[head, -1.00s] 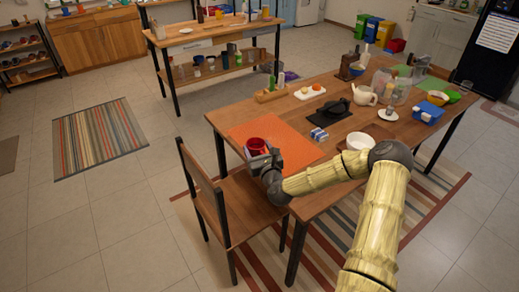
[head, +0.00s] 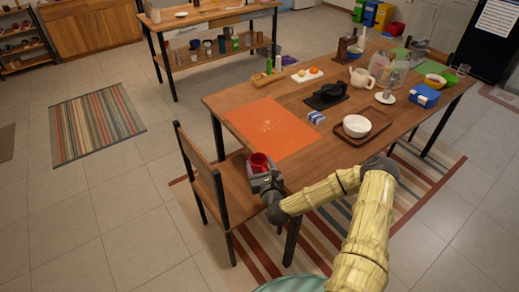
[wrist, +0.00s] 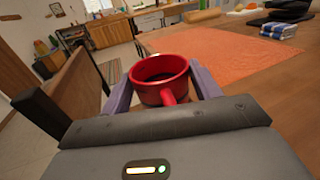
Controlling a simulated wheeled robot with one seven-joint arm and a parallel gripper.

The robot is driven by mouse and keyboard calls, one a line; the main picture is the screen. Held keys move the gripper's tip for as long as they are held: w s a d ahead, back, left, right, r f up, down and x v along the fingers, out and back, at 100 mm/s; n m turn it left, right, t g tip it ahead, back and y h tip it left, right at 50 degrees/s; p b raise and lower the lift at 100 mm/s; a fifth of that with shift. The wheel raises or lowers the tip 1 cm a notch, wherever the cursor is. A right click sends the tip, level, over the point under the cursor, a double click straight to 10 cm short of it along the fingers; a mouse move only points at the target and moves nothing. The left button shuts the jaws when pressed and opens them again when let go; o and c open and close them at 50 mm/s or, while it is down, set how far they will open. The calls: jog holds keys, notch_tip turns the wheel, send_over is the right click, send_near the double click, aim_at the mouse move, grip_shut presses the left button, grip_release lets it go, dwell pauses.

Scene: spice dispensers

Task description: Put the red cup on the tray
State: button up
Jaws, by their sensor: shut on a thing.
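The red cup (head: 259,161) is upright in my gripper (head: 263,173), beside the table's near left edge and by the chair. In the wrist view the red cup (wrist: 160,72) sits between the two purple-grey fingers of my gripper (wrist: 162,88), its handle towards the camera. The fingers are shut on it. A brown wooden tray (head: 384,124) lies on the table to the right of the cup, apart from it. A white bowl (head: 357,126) stands on the tray's left part; the tray's right part looks bare.
An orange mat (head: 270,128) lies left of the tray. A blue-white folded cloth (head: 316,117), a black pan-like item (head: 327,96) and a teapot (head: 363,78) stand behind. A wooden chair (head: 208,190) is close to my gripper's left.

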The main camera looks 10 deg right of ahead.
jog(key=s+f+h, duration=0.1)
jog(key=s+f, duration=0.3)
jog(key=f, duration=0.2)
jog(key=shift+f+m, duration=0.3)
jog(key=shift+f, duration=0.1)
dwell(0.3)
